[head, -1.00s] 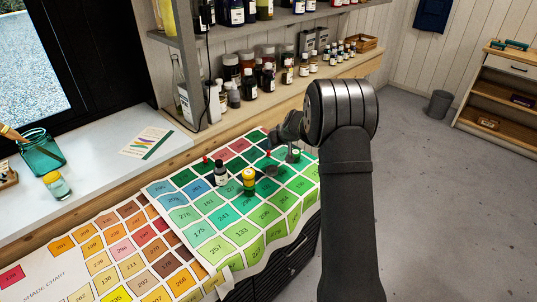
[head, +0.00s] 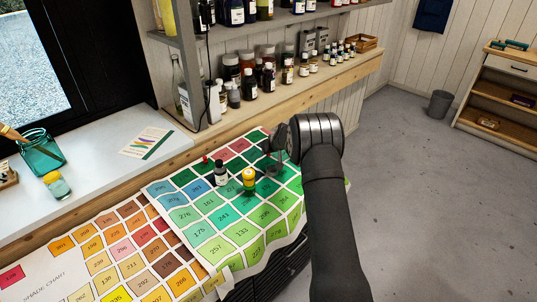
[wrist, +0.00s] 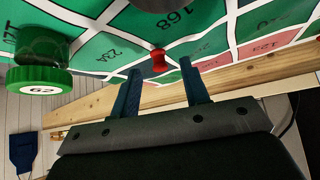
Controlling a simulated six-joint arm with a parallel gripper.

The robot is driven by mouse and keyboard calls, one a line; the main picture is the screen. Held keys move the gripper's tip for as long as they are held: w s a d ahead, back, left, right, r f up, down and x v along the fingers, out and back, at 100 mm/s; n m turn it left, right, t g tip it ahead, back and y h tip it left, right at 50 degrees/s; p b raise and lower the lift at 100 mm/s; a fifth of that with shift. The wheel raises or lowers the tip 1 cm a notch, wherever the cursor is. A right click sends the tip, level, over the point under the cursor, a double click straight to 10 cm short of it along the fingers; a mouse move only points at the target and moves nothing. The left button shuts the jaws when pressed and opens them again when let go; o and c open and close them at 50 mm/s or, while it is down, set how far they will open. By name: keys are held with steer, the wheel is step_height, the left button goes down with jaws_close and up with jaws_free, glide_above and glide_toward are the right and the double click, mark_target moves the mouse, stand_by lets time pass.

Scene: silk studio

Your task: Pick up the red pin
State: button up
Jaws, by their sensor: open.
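A small red pin (wrist: 158,60) stands on the green swatches of the shade chart (wrist: 110,55) in the wrist view. It lies between and just beyond the tips of my gripper (wrist: 160,68), whose two dark fingers are open and empty.
A dark bottle with a white label (head: 220,173) and a yellow-topped bottle (head: 249,180) stand on the chart left of my gripper. A jar with a green lid (wrist: 38,80) is close at left in the wrist view. Shelves of bottles (head: 250,85) stand behind.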

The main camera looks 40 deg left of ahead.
steer(key=shift+x, duration=1.9)
steer(key=shift+r, duration=0.1)
jaws_close()
steer(key=shift+r, duration=0.1)
